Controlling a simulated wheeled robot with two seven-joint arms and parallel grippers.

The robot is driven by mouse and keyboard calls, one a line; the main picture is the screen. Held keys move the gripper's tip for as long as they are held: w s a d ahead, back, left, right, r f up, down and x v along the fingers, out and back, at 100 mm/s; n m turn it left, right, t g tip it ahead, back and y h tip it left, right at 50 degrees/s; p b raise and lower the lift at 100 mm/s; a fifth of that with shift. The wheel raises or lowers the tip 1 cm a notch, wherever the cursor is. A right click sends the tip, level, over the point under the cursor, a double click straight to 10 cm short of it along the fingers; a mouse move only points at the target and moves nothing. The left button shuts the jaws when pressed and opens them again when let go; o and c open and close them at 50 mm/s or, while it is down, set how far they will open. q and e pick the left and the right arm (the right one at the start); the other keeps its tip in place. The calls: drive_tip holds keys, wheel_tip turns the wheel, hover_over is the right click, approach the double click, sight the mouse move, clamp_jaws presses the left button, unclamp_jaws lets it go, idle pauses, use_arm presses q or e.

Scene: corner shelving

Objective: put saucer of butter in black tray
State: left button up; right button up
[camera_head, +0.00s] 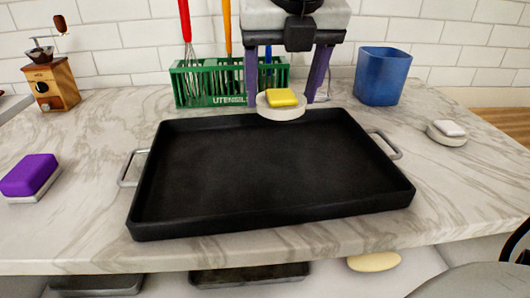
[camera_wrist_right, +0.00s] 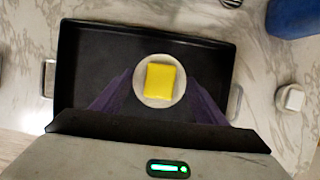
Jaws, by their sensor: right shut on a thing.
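The black tray (camera_head: 270,165) lies empty on the marble counter, with a metal handle at each side. My right gripper (camera_head: 283,99) comes down at the tray's far side, shut on a white saucer (camera_head: 281,112) held level between its purple fingers. A yellow block of butter (camera_head: 283,97) sits on the saucer. In the right wrist view the saucer (camera_wrist_right: 160,104) and butter (camera_wrist_right: 160,81) appear over the tray (camera_wrist_right: 90,65), between the fingers. In the head view the saucer overlaps the tray's far rim; its exact height is unclear. My left gripper is not in view.
A green utensil rack (camera_head: 215,84) stands behind the tray, with a blue cup (camera_head: 382,76) to its right. A small dish with a white block (camera_head: 448,128) is at right. A purple sponge (camera_head: 30,174) and a wooden grinder (camera_head: 51,83) are at left.

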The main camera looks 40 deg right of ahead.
sight(284, 98)
wheel_tip(284, 98, down, 3)
drive_tip(key=shift+s+f, duration=0.15)
drive_tip(key=shift+f+b, duration=0.45)
drive_tip(key=shift+f, duration=1.9)
drive_tip(key=shift+f, duration=0.1)
drive_tip(key=o, duration=1.4)
drive_tip(key=shift+r, duration=0.4)
drive_tip(key=p+v, duration=0.1)
drive_tip(key=v, duration=1)
drive_tip(key=shift+s+a+r+p, duration=0.1)
drive_tip(key=shift+s+r+p, duration=0.05)
drive_tip(key=shift+p, duration=0.15)
